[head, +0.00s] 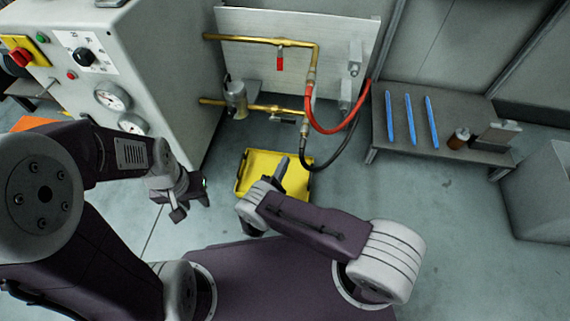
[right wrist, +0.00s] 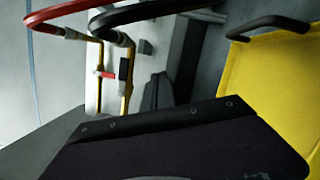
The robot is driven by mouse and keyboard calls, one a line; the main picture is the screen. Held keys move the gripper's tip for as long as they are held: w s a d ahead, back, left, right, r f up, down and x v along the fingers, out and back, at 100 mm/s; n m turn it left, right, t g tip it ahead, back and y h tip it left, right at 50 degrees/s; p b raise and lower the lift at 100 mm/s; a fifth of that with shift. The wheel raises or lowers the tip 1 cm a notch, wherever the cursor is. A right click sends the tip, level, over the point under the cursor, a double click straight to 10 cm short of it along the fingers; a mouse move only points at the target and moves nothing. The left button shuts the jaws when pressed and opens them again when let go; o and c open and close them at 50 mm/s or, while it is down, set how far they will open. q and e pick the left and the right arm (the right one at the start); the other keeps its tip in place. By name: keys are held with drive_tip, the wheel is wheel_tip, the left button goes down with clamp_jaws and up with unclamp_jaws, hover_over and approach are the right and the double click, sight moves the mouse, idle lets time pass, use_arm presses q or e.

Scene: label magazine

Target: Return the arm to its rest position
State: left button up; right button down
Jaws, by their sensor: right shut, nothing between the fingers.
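My right arm reaches in from the lower right in the head view and bends back on itself. Its gripper (head: 281,172) is shut and empty, over the yellow tray (head: 298,185) on the floor. In the right wrist view a dark bolted panel fills the bottom, and the yellow tray (right wrist: 270,80) is at the right. My left gripper (head: 184,204) hangs left of the tray, apart from it and pointing down. Its fingers are small and dark, so their opening is unclear.
A red hose (head: 335,130) and a black hose (head: 335,157) hang from brass pipes behind the tray. A grey bench (head: 400,150) with blue strips and a brown jar (head: 459,138) stands at right. A control cabinet (head: 160,60) is at left. Floor right of the tray is clear.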

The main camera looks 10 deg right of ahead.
drive_tip(key=s+d+r+m+g+h, duration=0.1)
drive_tip(key=d+r+m+g+h, duration=0.35)
drive_tip(key=d+g, duration=0.5)
drive_tip(key=s+d+r+m+g+y, duration=0.2)
drive_tip(key=s+r+m+g+y, duration=0.25)
drive_tip(key=s, duration=0.25)
drive_tip(key=s+d+r+m+g+y, duration=0.1)
drive_tip(key=s+r+m+g+y, duration=0.25)
drive_tip(key=s+y, duration=0.3)
drive_tip(key=s+a+r+m+t+y+p, duration=0.1)
drive_tip(key=s+r+m+p, duration=0.1)
drive_tip(key=r+p, duration=2.5)
drive_tip(key=s+a+r+m+t+y+p, duration=0.1)
drive_tip(key=s+r+m+y+p, duration=0.1)
drive_tip(key=r+p, duration=2.4)
wheel_tip(320, 180, up, 7)
drive_tip(key=shift+s+a+f+p, duration=0.15)
drive_tip(key=shift+a+p, duration=0.05)
drive_tip(key=shift+p, duration=0.2)
